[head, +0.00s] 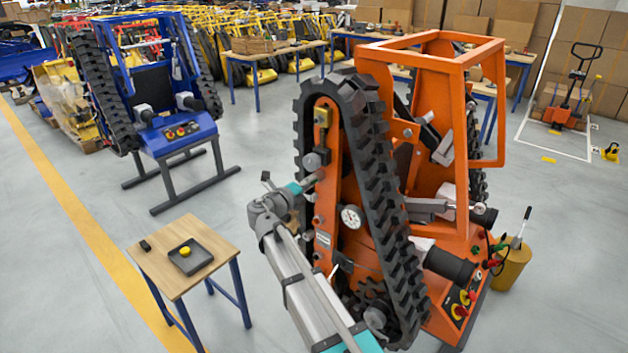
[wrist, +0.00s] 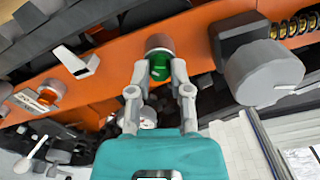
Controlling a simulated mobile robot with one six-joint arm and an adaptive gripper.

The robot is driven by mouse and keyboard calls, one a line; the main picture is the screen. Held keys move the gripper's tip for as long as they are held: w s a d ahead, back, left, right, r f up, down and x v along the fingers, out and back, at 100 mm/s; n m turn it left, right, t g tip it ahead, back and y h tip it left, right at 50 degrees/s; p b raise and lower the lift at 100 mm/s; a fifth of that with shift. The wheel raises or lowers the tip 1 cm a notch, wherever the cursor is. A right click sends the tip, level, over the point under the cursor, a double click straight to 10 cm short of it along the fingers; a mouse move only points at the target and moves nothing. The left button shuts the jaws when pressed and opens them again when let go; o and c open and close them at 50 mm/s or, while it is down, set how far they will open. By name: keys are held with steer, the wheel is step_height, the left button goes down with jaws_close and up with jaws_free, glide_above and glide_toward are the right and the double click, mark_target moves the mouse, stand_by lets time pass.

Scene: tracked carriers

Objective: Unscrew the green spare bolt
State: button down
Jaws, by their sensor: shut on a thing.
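In the head view my gripper (head: 308,182) reaches the left side of the orange frame, inside the black track loop. The bolt itself cannot be made out there.
A large grey knob (wrist: 263,72) and a spring stand right of my gripper. A white lever (wrist: 77,63) is on the left. A pressure gauge (head: 351,217) sits low on the frame. A small wooden table (head: 160,262) stands at front left, with a blue carrier (head: 180,137) behind it.

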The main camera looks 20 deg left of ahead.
steer(key=c, duration=0.7)
jaws_free()
steer(key=shift+m, duration=4.9)
steer(key=shift+m, duration=4.9)
